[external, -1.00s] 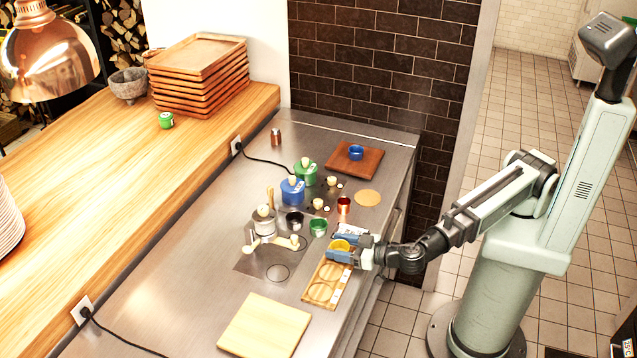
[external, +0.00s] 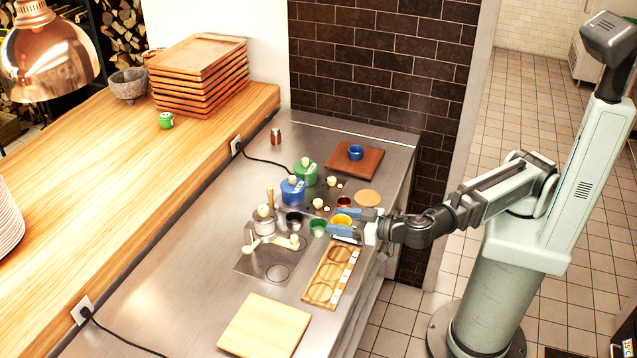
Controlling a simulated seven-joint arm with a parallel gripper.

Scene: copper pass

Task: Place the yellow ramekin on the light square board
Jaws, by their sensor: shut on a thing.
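The yellow ramekin (external: 342,220) is held between the two blue-tipped fingers of my gripper (external: 346,225), which is shut on it. It appears raised above the far end of the wooden holder (external: 320,293), whose round wells look empty. The light square board (external: 264,326) lies flat and bare at the near end of the steel counter. The ramekin and my gripper are well away from the board, toward the back right.
A green bowl (external: 318,228), a black bowl (external: 294,220) and a partly hidden red cup (external: 344,202) stand close to the ramekin.

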